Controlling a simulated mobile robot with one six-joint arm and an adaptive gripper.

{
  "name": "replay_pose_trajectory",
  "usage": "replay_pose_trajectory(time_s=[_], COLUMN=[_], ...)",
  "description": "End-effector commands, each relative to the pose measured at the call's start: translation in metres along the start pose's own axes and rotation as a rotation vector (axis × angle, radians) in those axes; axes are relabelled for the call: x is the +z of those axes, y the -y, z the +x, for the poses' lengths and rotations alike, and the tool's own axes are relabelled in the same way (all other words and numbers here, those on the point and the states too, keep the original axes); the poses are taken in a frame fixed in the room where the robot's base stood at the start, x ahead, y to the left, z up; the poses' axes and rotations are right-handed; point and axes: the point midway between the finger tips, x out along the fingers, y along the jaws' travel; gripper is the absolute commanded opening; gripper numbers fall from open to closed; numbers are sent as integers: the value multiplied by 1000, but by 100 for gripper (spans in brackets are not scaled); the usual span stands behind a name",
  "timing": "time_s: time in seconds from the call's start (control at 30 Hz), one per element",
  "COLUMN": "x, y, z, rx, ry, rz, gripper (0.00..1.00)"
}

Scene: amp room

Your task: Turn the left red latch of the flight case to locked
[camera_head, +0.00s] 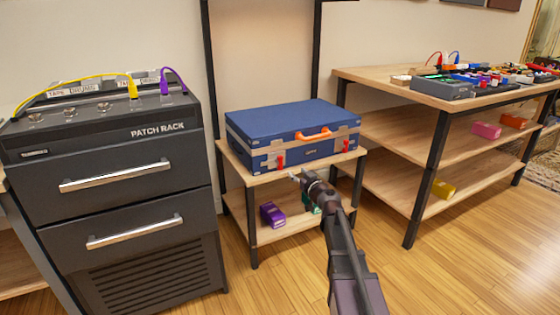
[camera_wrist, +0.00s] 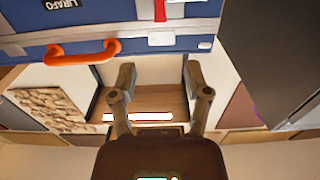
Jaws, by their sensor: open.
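The blue flight case (camera_head: 290,120) lies closed on a small wooden stand, with an orange handle (camera_head: 313,134) on its front. The left red latch (camera_head: 281,160) is on the front, left of the handle, and looks roughly vertical. A second red latch (camera_head: 346,146) is right of the handle. My gripper (camera_head: 297,177) is in front of the case, slightly right of and below the left latch, apart from it. In the wrist view, which looks inverted, my open, empty fingers (camera_wrist: 158,72) point toward the case edge, with the red latch (camera_wrist: 160,10) beyond them.
The dark patch rack (camera_head: 120,200) with bar handles stands close to the left of the stand (camera_head: 300,173). A wooden shelf table (camera_head: 390,77) with small parts is on the right. A purple box (camera_head: 272,214) lies on the stand's lower shelf. Open floor lies in front.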

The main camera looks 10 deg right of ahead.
Motion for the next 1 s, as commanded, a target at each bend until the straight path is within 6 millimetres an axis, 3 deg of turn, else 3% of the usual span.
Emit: replay_pose_trajectory(time_s=[0.47, 1.0], x=[0, 0], y=[0, -1], z=[14, 90], rx=[-1, -2], ry=[1, 1], rz=[1, 1], gripper=[62, 62])
